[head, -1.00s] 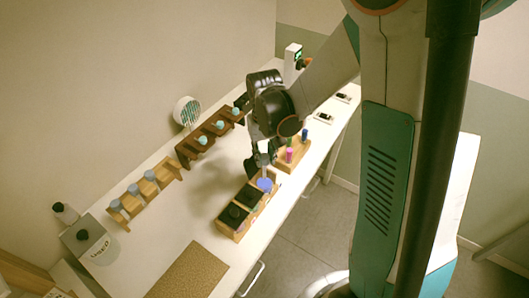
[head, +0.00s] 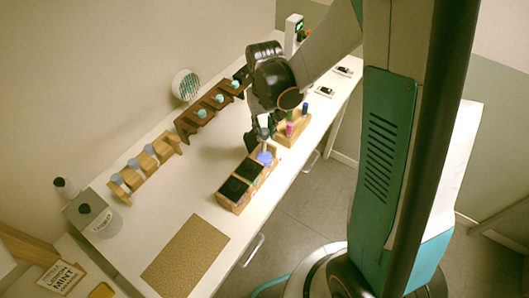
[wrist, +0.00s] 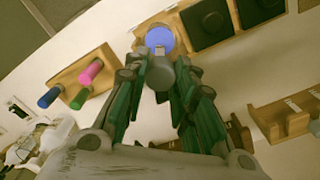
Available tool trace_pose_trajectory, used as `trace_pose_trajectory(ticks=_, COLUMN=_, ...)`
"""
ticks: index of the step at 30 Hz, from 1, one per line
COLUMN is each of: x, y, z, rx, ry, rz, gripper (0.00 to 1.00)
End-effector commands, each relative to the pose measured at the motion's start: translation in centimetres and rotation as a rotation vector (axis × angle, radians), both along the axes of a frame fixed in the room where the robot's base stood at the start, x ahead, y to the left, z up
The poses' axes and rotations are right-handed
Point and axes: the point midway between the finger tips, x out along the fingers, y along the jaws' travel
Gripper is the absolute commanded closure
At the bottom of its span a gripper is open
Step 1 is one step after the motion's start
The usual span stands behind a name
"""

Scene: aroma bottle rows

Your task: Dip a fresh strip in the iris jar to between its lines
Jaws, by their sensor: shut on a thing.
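A wooden box (head: 230,206) near the table's front edge holds two dark square-topped jars (head: 236,187) and a round blue-topped item (head: 264,158). I cannot read any label that says which is iris. My gripper (wrist: 158,78) is shut on a grey-topped piece (wrist: 160,72) with a small pale part at its far end, apparently the strip or its holder. In the wrist view this end overlaps the blue top (wrist: 160,38). In the head view my gripper (head: 263,122) hangs above the blue item. The strip's lines and any contact are not visible.
A wooden rack with pink, green and blue tubes (head: 290,128) stands right beside my gripper. A cork mat (head: 187,255) lies clear at the front left.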

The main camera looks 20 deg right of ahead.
Motion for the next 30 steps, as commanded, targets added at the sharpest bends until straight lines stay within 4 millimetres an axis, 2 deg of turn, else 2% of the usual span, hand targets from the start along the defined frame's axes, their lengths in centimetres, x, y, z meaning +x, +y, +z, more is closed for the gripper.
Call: trace_pose_trajectory(ticks=30, x=0.0, y=0.0, z=-1.3, rx=0.000, ry=0.000, rz=0.000, gripper=0.91)
